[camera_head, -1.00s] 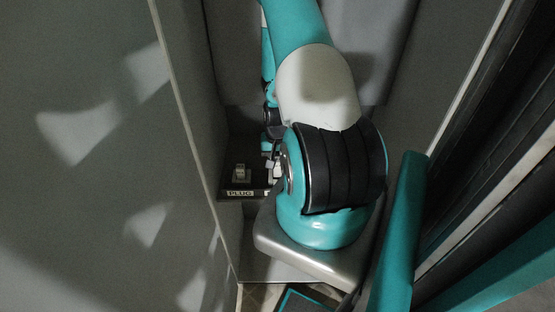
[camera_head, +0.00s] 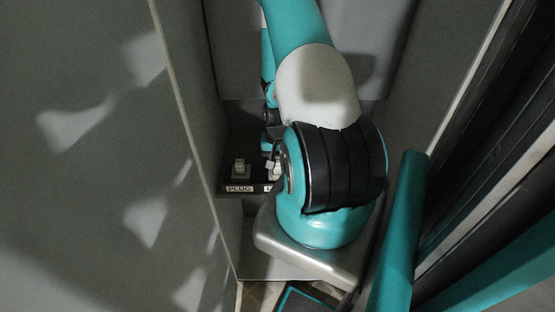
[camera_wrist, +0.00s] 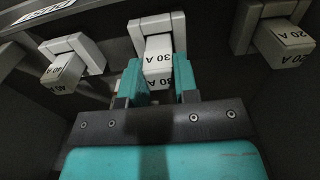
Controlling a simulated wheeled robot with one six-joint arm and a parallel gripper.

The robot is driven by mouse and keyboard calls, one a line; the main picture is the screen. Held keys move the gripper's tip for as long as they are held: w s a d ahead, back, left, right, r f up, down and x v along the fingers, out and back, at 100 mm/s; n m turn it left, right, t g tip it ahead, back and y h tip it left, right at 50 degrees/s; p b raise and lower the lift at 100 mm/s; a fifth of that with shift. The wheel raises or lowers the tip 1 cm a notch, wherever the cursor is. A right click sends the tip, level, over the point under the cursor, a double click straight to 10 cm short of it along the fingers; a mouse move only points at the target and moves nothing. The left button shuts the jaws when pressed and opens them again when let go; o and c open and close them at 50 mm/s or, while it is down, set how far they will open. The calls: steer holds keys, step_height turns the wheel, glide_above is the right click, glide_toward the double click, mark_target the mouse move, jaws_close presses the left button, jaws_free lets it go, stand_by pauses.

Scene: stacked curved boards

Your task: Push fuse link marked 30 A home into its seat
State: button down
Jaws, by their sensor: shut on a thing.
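The fuse link marked 30 A (camera_wrist: 159,62) is a white block in the middle of the wrist view, its marking upside down. My gripper (camera_wrist: 160,80) is shut on it, one teal finger on each side. The link's far end is at a light grey square seat (camera_wrist: 150,24); how deep it sits I cannot tell.
A link marked 40 A (camera_wrist: 63,72) is in a seat (camera_wrist: 88,50) on the left, and one marked 20 A (camera_wrist: 285,42) is in a seat on the right. In the head view a dark shelf (camera_head: 228,160) carries a PLUG label (camera_head: 240,189) and a small pale fitting (camera_head: 240,169). Grey walls stand close on both sides.

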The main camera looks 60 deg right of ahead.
steer(key=shift+f+b, duration=0.3)
steer(key=shift+f, duration=0.2)
steer(key=c, duration=0.8)
jaws_free()
steer(key=shift+r, duration=0.2)
step_height(320, 180, up, 17)
steer(key=shift+r+b, duration=0.1)
steer(key=shift+b, duration=0.95)
